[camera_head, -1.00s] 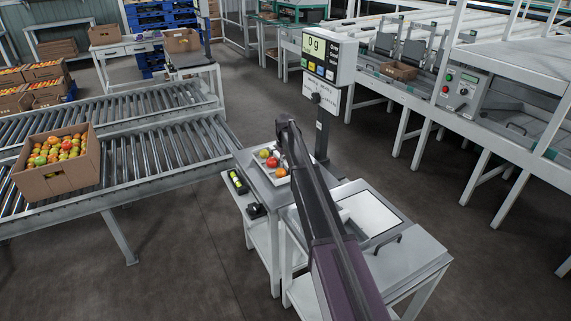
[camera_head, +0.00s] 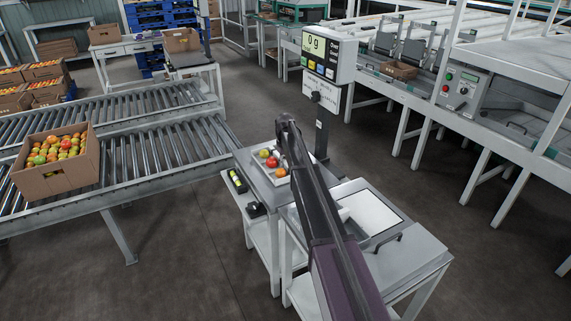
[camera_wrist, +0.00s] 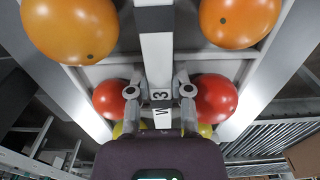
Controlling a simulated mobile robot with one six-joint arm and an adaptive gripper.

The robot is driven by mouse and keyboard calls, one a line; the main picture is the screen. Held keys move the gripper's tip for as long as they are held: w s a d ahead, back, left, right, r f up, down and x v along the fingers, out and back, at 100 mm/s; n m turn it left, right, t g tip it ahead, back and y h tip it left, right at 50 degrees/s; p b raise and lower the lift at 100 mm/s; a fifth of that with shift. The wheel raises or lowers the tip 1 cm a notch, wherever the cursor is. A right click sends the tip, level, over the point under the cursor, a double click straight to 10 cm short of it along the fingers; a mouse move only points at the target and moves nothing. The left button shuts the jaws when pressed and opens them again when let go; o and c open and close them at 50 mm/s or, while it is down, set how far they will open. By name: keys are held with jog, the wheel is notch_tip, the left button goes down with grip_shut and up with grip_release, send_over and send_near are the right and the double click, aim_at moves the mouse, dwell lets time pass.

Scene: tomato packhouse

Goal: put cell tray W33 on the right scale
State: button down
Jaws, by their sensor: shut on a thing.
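My gripper (camera_wrist: 160,91) is shut on this bar, one finger on each side. In the head view the tray (camera_head: 258,170) shows by the scale post, partly hidden by my arm. I cannot tell whether it touches the surface below. The scale display (camera_head: 328,52) reads 0 g.
A bench with a pale square plate (camera_head: 368,217) and a dark handle stands at the front right. A roller conveyor (camera_head: 165,155) with a tomato carton (camera_head: 62,182) runs to the left. Small items lie on a low shelf (camera_head: 248,196). Floor is open on both sides.

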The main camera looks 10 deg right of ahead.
jog(key=shift+f, duration=0.1)
jog(key=shift+c, duration=2.3)
grip_release()
jog(key=c, duration=0.3)
jog(key=shift+r+p, duration=3.45)
jog(key=shift+r, duration=0.15)
jog(key=shift+s, duration=0.15)
